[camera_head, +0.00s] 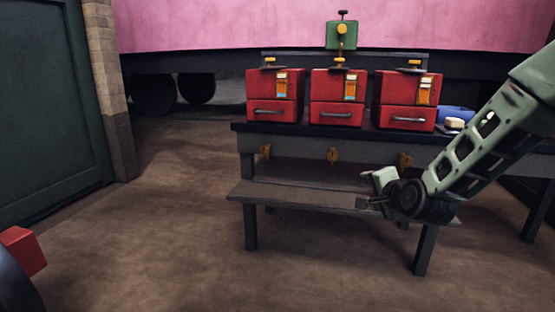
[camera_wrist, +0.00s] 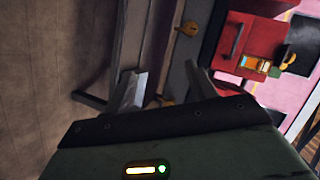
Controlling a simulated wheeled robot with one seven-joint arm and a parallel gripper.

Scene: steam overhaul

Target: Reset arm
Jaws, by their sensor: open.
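My arm (camera_head: 490,140) comes in from the right in the head view, pale green. My gripper (camera_head: 368,190) is at its lower end, in front of the lower shelf of the dark bench and below the right red box. In the wrist view my gripper (camera_wrist: 168,92) shows two fingers spread apart with nothing between them. Beyond the fingers are the bench legs, a yellow fitting (camera_wrist: 188,27) and a red box (camera_wrist: 248,45), all turned sideways.
Three red boxes with drawers, left (camera_head: 274,97), middle (camera_head: 336,98) and right (camera_head: 406,100), stand on the bench (camera_head: 245,140). A lower shelf (camera_head: 290,195) juts forward. A blue tray (camera_head: 455,113) sits at right. A red block (camera_head: 22,250) is at lower left. Floor between is clear.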

